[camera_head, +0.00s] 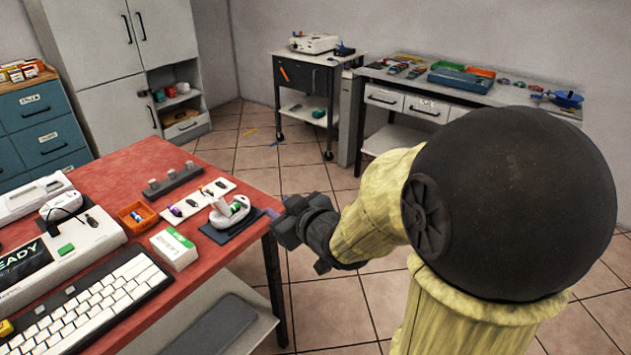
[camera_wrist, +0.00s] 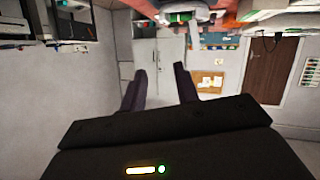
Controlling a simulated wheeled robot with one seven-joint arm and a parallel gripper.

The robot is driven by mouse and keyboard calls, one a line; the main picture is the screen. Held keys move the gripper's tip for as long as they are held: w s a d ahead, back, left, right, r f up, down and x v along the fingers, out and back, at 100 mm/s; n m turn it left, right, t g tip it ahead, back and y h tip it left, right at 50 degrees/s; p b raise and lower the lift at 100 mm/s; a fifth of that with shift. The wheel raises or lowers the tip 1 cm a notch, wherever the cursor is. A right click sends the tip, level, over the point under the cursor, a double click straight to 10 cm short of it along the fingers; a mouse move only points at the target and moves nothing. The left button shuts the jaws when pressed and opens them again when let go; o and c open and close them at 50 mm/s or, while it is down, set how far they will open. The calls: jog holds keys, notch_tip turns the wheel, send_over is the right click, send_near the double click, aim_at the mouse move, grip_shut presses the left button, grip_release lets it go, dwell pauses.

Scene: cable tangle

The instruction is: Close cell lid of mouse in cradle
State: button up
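A white mouse (camera_head: 238,214) sits in a dark cradle (camera_head: 216,235) near the right edge of the red table. A white flap, which looks like its cell lid, stands raised, and a green piece shows in the opening. My gripper (camera_head: 275,216) is just right of the mouse, beside the table edge, pointing toward it and apparently not touching it. In the wrist view my gripper (camera_wrist: 160,70) has its two dark fingers apart with nothing between them. A white and green item at the top of that view (camera_wrist: 180,17) may be the mouse; it is cut off.
On the red table (camera_head: 130,165) are a white box (camera_head: 174,249), an orange tray (camera_head: 137,217), a white strip with small cells (camera_head: 199,199), a grey pegged block (camera_head: 173,181) and a keyboard (camera_head: 92,308). Open floor lies right of the table.

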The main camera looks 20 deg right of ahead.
jog(key=s+d+r+m+g+h+p, duration=0.4)
jog(key=s+r+g+p, duration=0.2)
jog(key=p, duration=1)
jog(key=shift+s+d+r+g, duration=0.15)
jog(key=shift+s+r+g, duration=0.15)
jog(key=shift+s+r, duration=0.25)
jog(key=shift+s, duration=0.1)
jog(key=shift+c, duration=0.6)
jog(key=s+a+f+m+g, duration=0.1)
jog(key=s+f+g, duration=0.2)
jog(key=s, duration=0.4)
jog(key=shift+m+g, duration=0.4)
jog(key=shift+g, duration=0.3)
